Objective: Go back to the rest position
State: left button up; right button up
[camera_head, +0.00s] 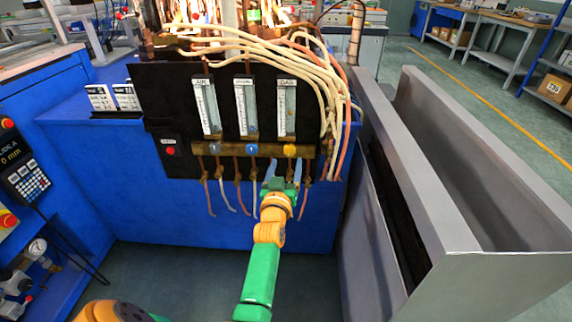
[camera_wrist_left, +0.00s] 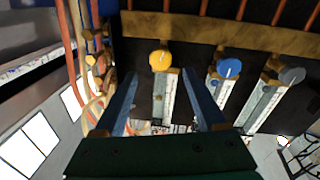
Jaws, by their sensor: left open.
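My left gripper (camera_head: 285,167) is open in front of the lower edge of the black gas panel (camera_head: 168,92), just below the yellow knob (camera_head: 290,151) under the GAS gauge. In the left wrist view the two fingers (camera_wrist_left: 159,78) are spread apart, with nothing held between them. The yellow knob (camera_wrist_left: 159,61) appears in the gap beyond the fingertips; I cannot tell whether they touch it. The blue knob (camera_head: 251,149) and the grey knob (camera_head: 215,148) sit to its left in the head view. My right gripper is not in view.
Copper pipes and loose hoses (camera_head: 327,75) hang around the panel, close to my left gripper. A grey metal trough (camera_head: 420,180) stands at the right. A blue machine with a keypad (camera_head: 27,182) stands at the left. The floor (camera_head: 185,265) before the blue cabinet is clear.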

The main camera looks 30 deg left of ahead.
pick_arm(q)
jog(key=s+d+f+m+g+h, duration=0.2)
jog(key=s+d+f, duration=0.15)
jog(key=f, duration=0.55)
jog(key=s+d+f+m+g+h, duration=0.2)
jog(key=s+d+f, duration=0.15)
jog(key=f, duration=0.45)
jog(key=s+d+f+m+g+h, duration=0.15)
jog(key=d+f, duration=0.25)
jog(key=f, duration=0.5)
jog(key=s+d+f+m+g+h, duration=0.2)
jog(key=s+d+f+g, duration=0.15)
jog(key=s+f, duration=0.75)
jog(key=s+f+m+g, duration=0.1)
jog(key=s+f+g, duration=0.2)
jog(key=s, duration=0.9)
jog(key=s+f+m+g, duration=0.1)
jog(key=s+f+g, duration=0.2)
jog(key=s, duration=0.8)
notch_tip(320, 180, up, 17)
jog(key=s+a+p, duration=0.1)
jog(key=p, duration=1.6)
jog(key=shift+s+g, duration=0.3)
jog(key=shift+s, duration=0.1)
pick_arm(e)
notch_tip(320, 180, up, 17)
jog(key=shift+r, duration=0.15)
